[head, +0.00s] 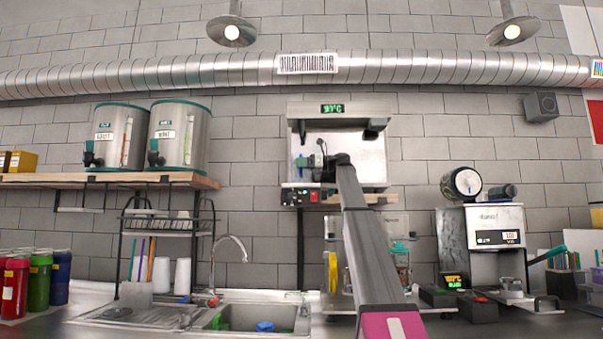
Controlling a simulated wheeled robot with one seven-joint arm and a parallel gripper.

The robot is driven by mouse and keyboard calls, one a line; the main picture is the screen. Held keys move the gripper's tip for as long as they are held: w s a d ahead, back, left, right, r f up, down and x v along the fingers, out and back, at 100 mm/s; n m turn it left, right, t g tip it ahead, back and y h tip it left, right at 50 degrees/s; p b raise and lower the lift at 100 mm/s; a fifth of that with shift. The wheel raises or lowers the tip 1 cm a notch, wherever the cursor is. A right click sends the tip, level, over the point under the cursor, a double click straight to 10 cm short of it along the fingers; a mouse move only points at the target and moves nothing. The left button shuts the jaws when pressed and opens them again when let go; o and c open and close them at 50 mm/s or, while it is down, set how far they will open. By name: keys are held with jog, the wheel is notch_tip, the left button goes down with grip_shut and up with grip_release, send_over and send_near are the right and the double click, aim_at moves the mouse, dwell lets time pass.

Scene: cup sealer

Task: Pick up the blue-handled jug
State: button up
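I cannot clearly make out a blue-handled jug. A small blue object (265,327) shows low in the sink (300,322), cut off by the frame's bottom edge; I cannot tell whether it is part of the jug. My arm rises from the bottom centre right, and my gripper (316,165) is small and dark at its far end. It is in front of the steel machine with a green display (345,139), well above and apart from the sink. Its fingers are too small to tell whether they are open or shut.
A faucet (236,245) arches beside the sink. Two steel dispensers (182,136) stand on the upper left shelf. Several coloured bottles (40,278) stand at the far left. A steel machine with a teal lever (547,254) stands right. Small black boxes (478,307) sit on the counter.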

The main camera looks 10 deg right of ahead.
grip_shut()
jog(key=shift+r, duration=0.1)
